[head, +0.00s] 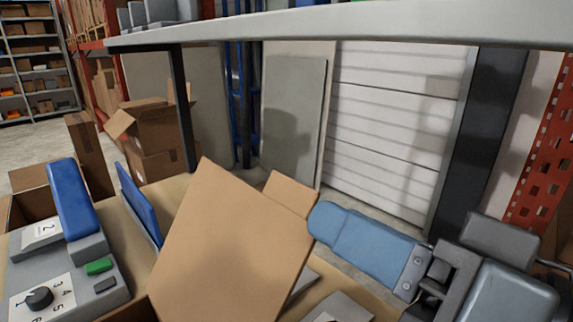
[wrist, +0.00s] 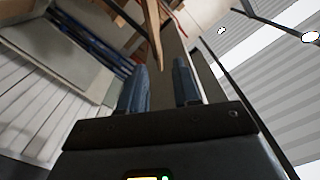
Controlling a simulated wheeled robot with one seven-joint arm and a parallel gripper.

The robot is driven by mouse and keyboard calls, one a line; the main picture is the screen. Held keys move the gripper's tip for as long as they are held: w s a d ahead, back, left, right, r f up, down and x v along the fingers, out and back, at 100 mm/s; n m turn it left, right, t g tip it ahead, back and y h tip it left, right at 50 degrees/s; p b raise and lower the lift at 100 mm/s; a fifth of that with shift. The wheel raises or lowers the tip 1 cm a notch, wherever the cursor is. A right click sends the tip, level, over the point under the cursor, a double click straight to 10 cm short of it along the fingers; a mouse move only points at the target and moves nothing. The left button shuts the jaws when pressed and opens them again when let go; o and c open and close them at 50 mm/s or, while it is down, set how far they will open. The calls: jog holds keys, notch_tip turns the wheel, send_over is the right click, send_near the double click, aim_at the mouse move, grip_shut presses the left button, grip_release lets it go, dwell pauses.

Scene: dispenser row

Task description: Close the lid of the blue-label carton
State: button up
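A large brown cardboard lid (head: 235,240) stands raised and tilted at the middle of the head view, with a smaller flap (head: 291,193) behind its right edge. No blue label shows on it, so I cannot tell from the frames which carton it belongs to; the carton's body is mostly hidden. My gripper (head: 318,218) reaches in from the right with its blue fingertips at or very near the lid's right edge. In the wrist view the two blue fingers (wrist: 161,75) are apart, with a thin cardboard edge (wrist: 154,35) just beyond the gap. Contact is unclear.
A grey dispenser (head: 60,255) with a numbered dial, green button and blue upper part stands at left. A blue panel (head: 139,205) rises beside the lid. A grey beam (head: 350,24) crosses overhead on a dark post (head: 183,110). Open cartons (head: 150,130) stand behind.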

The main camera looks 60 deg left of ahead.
aim_at(269, 182)
jog(key=p+x, duration=0.1)
jog(key=x, duration=0.7)
jog(key=shift+a+p, duration=0.1)
jog(key=shift+p, duration=0.25)
jog(key=shift+w, duration=0.1)
grip_shut()
dwell(1.0)
